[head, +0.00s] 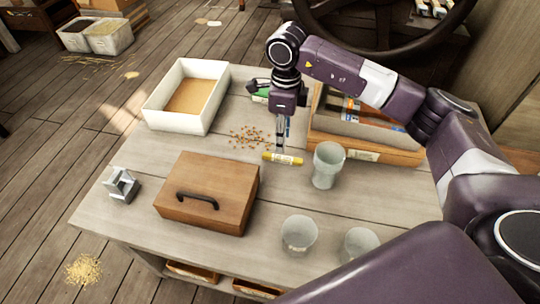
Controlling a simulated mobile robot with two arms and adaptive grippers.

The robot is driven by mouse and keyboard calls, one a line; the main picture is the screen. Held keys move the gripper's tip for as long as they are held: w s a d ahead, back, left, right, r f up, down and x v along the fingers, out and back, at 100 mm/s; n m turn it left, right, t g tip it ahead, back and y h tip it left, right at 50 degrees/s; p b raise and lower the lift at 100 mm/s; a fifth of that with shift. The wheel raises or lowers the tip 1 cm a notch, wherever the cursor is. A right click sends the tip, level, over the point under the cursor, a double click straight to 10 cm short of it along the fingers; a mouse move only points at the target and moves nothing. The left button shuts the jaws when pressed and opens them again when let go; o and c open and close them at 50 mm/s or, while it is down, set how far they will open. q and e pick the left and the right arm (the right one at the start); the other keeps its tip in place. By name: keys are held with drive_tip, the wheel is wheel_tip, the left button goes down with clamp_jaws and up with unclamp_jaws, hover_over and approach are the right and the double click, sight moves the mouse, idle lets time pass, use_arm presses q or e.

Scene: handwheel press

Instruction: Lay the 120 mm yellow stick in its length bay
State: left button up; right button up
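The yellow stick (283,158) lies level at the fingertips of my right gripper (282,150), left of a clear glass. The gripper points down and looks shut on the stick's middle, with both ends sticking out. How high the stick is above the table is hard to tell. A wooden tray (390,155) with a pale label on its front stands to the right, behind the glass. It holds some coloured pieces, and my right arm covers part of it. I cannot make out which bay is for this length. My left gripper is not in view.
A clear glass (327,165) stands close to the stick; two more (299,235) (360,243) stand at the front. A lidded wooden box (208,192), a metal block (121,186), a white bin (187,95) and scattered brown bits (249,137) are on the table (130,222).

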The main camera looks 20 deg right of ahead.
sight(282, 157)
wheel_tip(282, 157, down, 7)
drive_tip(key=shift+d+b, duration=0.15)
drive_tip(key=shift+b, duration=0.2)
drive_tip(key=shift+f, duration=0.35)
drive_tip(key=shift+w, duration=0.1)
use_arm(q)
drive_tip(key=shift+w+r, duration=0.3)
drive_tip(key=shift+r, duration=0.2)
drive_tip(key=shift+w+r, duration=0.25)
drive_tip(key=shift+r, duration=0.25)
use_arm(e)
clamp_jaws()
